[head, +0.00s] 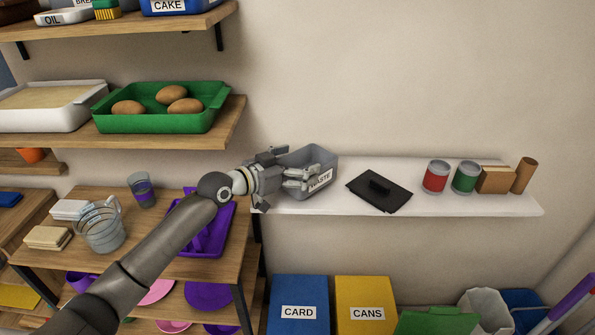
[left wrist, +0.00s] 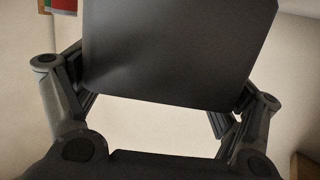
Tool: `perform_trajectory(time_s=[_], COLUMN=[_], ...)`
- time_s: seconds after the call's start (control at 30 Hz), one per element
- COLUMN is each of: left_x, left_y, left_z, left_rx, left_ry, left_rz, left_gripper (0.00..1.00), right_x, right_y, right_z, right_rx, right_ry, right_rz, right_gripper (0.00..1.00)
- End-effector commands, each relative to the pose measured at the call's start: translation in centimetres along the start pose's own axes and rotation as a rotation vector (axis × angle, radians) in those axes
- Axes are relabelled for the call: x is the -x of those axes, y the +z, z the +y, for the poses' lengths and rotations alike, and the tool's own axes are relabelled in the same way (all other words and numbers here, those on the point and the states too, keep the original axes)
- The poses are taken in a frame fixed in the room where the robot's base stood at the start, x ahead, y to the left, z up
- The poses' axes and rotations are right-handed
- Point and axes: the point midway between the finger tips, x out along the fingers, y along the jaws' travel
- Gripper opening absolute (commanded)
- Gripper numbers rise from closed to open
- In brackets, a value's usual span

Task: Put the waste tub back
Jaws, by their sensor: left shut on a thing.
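The waste tub (head: 322,162) is a grey open tub with a WASTE label, at the left end of the white shelf (head: 430,205) in the head view. My left gripper (head: 290,172) reaches it from the left and is shut on it. In the left wrist view the tub (left wrist: 180,50) shows as a dark panel between the fingers of my left gripper (left wrist: 160,100). I cannot tell whether its base touches the shelf. A black lid with a handle (head: 380,190) lies flat on the shelf, right of the tub. My right gripper is not in view.
Red (head: 436,177) and green (head: 465,177) tins, a cardboard box (head: 496,180) and a brown tube (head: 524,174) stand at the shelf's right. CARD (head: 298,290) and CANS (head: 366,290) bins stand below. A wooden table (head: 165,225) with a glass jug (head: 100,230) is left.

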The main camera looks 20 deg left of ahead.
Motion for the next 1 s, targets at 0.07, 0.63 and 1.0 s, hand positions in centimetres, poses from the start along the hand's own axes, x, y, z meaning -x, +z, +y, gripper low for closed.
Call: perform_trajectory(time_s=[0.07, 0.63, 1.0], left_x=[-0.2, -0.5, -0.4], left_y=[1.1, 2.6, 2.6], left_z=[0.1, 0.2, 0.2], left_rx=[0.007, 0.002, 0.002], left_ry=[0.002, 0.002, 0.002], left_rz=[-0.005, -0.004, -0.004], left_gripper=[0.54, 0.98, 1.0], right_x=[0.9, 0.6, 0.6], right_y=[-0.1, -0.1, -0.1], right_z=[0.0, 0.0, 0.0], right_rx=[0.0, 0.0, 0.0], right_ry=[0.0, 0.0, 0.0], right_rz=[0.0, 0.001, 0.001], right_gripper=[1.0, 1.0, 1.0])
